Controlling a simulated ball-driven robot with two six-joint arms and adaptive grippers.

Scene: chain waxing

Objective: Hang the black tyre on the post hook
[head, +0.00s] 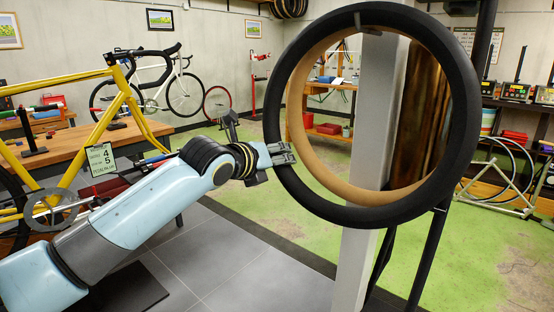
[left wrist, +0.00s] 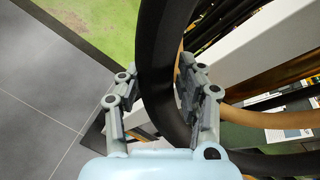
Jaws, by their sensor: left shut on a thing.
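The black tyre (head: 462,110), tan inside, stands upright in the air in front of the pale post (head: 352,240). My left gripper (head: 281,153) is shut on the tyre's left side. In the left wrist view the tyre (left wrist: 157,40) runs between the two fingers of the left gripper (left wrist: 158,72). A small dark hook-like piece (head: 357,19) shows at the tyre's top, near the post's upper end. I cannot tell whether the tyre's weight rests on it. The post also crosses the left wrist view (left wrist: 255,45) behind the tyre. My right gripper is in neither view.
A yellow bike frame (head: 118,85) stands at a wooden bench (head: 60,150) on the left. A dark stand (head: 428,255) rises right of the post. Wheels in a rack (head: 500,180) and a tool shelf are at the right. Green floor (head: 440,260) is open between them.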

